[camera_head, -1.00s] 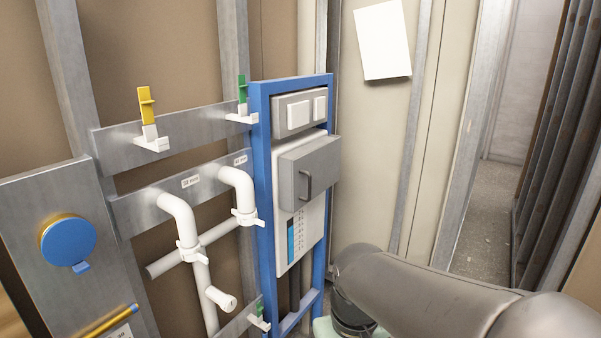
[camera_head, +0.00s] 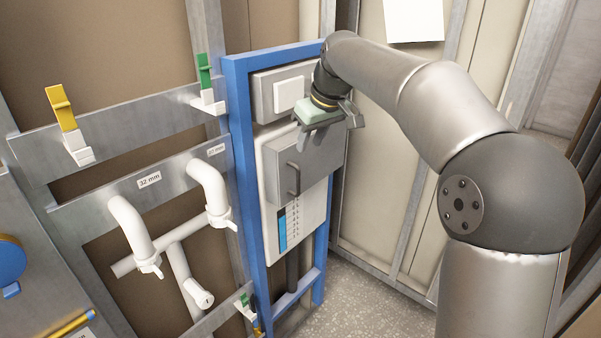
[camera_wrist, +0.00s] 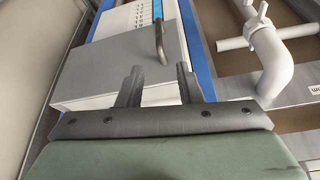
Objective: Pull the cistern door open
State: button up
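The cistern door (camera_head: 318,158) is a grey boxy front on the white cistern panel (camera_head: 272,200), inside a blue frame. It looks closed. Its dark bar handle (camera_head: 294,178) stands upright on the door's left part. My gripper (camera_head: 328,128) is at the top of the door, above the handle and apart from it. In the wrist view my gripper (camera_wrist: 157,84) has its two fingers spread with nothing between them. The door (camera_wrist: 108,66) and its handle (camera_wrist: 160,40) lie ahead of the fingertips there. In the head view the gripper hides part of the door's top edge.
White pipes (camera_head: 175,237) and metal rails with a yellow clip (camera_head: 62,108) and a green clip (camera_head: 205,75) stand left of the frame. A flush plate (camera_head: 288,95) sits above the door. Floor (camera_head: 365,305) is clear at the lower right.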

aim_at(299, 175)
jog(key=p+x, duration=0.1)
jog(key=x, duration=1.2)
jog(key=shift+f, duration=0.2)
jog(key=shift+d, duration=0.1)
grip_shut()
